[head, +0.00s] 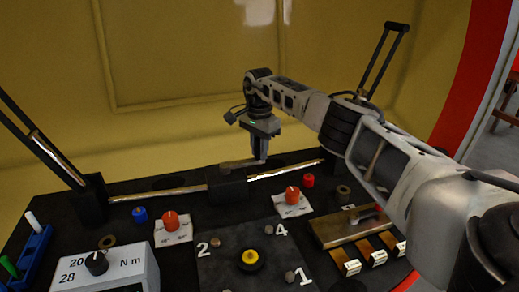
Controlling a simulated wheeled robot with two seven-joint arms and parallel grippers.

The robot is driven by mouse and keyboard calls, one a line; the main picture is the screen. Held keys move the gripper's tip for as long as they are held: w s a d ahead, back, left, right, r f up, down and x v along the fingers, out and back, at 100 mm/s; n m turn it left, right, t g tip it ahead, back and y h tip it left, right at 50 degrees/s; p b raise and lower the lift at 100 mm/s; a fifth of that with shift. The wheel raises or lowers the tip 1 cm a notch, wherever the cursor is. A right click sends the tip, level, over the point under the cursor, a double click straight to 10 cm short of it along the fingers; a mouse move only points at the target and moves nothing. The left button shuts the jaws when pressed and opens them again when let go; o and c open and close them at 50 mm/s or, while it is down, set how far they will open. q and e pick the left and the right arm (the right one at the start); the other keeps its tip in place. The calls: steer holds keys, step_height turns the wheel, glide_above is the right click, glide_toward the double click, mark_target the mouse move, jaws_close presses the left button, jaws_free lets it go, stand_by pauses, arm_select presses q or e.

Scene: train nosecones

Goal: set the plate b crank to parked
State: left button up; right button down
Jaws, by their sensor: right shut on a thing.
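A grey bar-shaped crank (238,164) lies across the top of a black block (227,187) in the middle of the console. I see no readable plate b label on it. My right gripper (260,157) points down at the bar's right end, above the silver rod, and is shut on it. The fingers hide that end of the bar. My left gripper is not in view.
Red knobs on white plates (171,220) (292,195) stand in front of the rod. A numbered black plate with a yellow button (250,259) lies nearer. Tall black levers (44,148) (382,58) rise at left and right. A torque box (105,272) stands front left.

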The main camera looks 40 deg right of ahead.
steer(key=shift+d+r, duration=0.1)
steer(key=shift+r, duration=0.05)
steer(key=c, duration=1.4)
jaws_free()
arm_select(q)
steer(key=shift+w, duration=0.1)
arm_select(e)
steer(key=shift+o, duration=0.7)
arm_select(q)
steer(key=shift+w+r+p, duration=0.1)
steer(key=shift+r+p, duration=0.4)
steer(key=shift+p, duration=0.75)
arm_select(e)
step_height(320, 180, up, 16)
